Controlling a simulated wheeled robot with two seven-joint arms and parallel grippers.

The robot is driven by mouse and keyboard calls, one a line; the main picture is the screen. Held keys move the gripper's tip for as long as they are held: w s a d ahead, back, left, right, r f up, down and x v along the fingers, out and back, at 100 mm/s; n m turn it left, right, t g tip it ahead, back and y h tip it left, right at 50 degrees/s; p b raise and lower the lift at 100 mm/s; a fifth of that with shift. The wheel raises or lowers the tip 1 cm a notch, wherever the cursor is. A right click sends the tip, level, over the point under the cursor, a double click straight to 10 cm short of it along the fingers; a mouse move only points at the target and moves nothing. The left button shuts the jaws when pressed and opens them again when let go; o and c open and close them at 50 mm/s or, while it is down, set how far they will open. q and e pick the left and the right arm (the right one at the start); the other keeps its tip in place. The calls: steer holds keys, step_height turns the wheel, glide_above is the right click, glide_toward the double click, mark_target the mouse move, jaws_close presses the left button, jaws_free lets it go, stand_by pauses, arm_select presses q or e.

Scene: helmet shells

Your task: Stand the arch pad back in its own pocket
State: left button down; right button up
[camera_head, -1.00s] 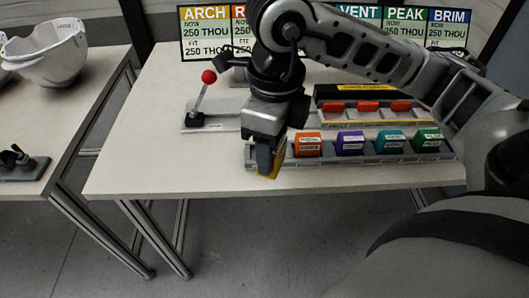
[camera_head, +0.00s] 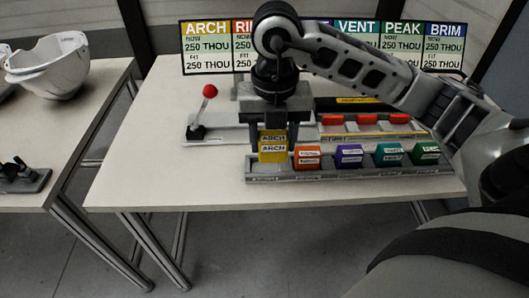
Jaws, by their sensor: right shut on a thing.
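The yellow arch pad (camera_head: 273,154), labelled ARCH, is upright between the fingers of my right gripper (camera_head: 273,144). The gripper points down and is shut on it. The pad is over the left end of the grey pad rack (camera_head: 340,171), left of the orange pad (camera_head: 307,157). I cannot tell whether its base is seated in the pocket or just above it. My left gripper is not in view.
Purple (camera_head: 349,156), teal (camera_head: 389,154) and green (camera_head: 426,152) pads stand in the rack. Behind is a unit with red blocks (camera_head: 367,120). A red-knobbed lever (camera_head: 210,91) stands at left. A white helmet shell (camera_head: 60,66) is on the left table. The front table strip is clear.

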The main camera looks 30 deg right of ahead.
steer(key=w+f, duration=0.1)
steer(key=f, duration=0.1)
steer(key=w+d+f, duration=0.1)
steer(key=w+f, duration=0.2)
steer(key=f, duration=0.1)
steer(key=shift+w+d, duration=0.2)
steer(key=shift+w, duration=0.2)
step_height(320, 180, down, 3)
steer(key=shift+p, duration=0.3)
steer(key=shift+f, duration=0.2)
steer(key=o, duration=1)
steer(key=shift+c, duration=0.2)
steer(key=shift+r, duration=0.15)
